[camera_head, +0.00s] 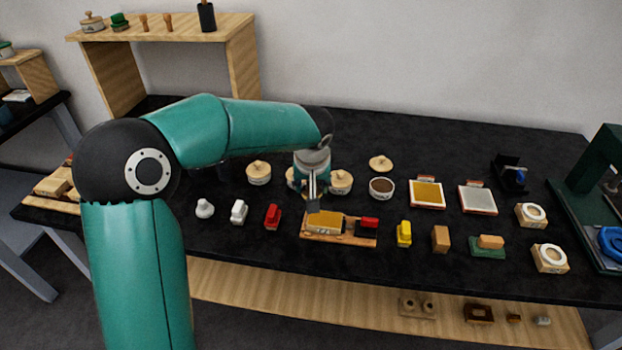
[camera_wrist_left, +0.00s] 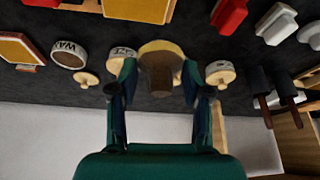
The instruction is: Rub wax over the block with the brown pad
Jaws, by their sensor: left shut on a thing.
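The block (camera_head: 324,222) has a tan-gold top and lies on a wooden board (camera_head: 341,239) near the table's front. My left gripper (camera_head: 313,205) points down at the block's back edge in the head view; I cannot tell whether anything touches the block. In the left wrist view my left gripper (camera_wrist_left: 160,78) is shut on a brown piece with a rounded tan end, seemingly the brown pad (camera_wrist_left: 160,72). An open wax jar (camera_head: 381,187) with brown contents stands behind, right of the block.
A red-handled tool (camera_head: 369,222) sits at the board's right end. White, red, yellow and brown tools line the front row. Lidded jars (camera_head: 258,173) stand behind, with gold (camera_head: 427,193) and white trays on the right. Dark tabletop lies free between them.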

